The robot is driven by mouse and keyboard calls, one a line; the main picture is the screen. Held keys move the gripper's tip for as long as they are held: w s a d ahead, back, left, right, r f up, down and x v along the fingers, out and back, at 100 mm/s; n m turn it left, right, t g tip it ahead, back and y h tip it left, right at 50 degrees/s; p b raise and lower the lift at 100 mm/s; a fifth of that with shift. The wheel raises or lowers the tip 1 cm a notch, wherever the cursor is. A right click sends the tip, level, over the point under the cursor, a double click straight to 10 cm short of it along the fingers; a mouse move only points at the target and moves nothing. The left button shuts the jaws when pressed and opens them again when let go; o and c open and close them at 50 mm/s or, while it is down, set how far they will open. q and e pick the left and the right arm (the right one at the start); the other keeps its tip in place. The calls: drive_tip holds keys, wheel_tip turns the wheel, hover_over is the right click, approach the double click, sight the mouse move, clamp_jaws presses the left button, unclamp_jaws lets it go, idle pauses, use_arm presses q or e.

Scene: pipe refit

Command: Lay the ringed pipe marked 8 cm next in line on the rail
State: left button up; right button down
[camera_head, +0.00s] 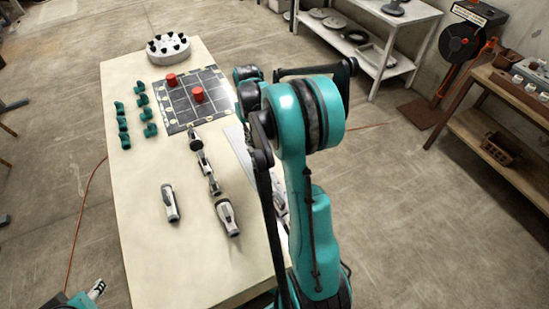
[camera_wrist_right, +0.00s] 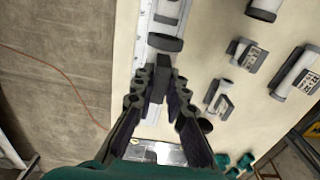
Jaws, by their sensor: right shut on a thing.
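In the right wrist view my right gripper (camera_wrist_right: 162,82) is shut on a dark, ringed part of a pipe (camera_wrist_right: 165,66). The fingers cover much of it, and I can read no marking on it. A dark ring (camera_wrist_right: 165,43) shows just ahead of the fingertips, above the pale rail (camera_wrist_right: 170,12); I cannot tell whether it touches the rail. In the head view the rail (camera_head: 240,147) runs along the table's right side, mostly hidden behind my right arm, which also hides the right gripper. My left gripper does not show clearly.
On the table (camera_head: 150,265) lie several white-and-dark pipes, including a separate one (camera_head: 170,203) and a larger one (camera_head: 228,216). Teal elbows (camera_head: 123,123) lie at the left. A dark gridded board (camera_head: 181,108) holds two red cylinders (camera_head: 197,95). A white holder (camera_head: 168,47) stands at the far end.

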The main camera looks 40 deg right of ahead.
wheel_tip(320, 180, down, 9)
drive_tip(key=b, duration=0.2)
drive_tip(key=shift+f+b, duration=0.2)
drive_tip(key=shift+b, duration=0.15)
drive_tip(key=shift+f, duration=0.2)
drive_tip(key=shift+f, duration=0.2)
drive_tip(key=c, duration=1.5)
unclamp_jaws()
drive_tip(key=shift+c, duration=0.2)
drive_tip(key=shift+r, duration=0.15)
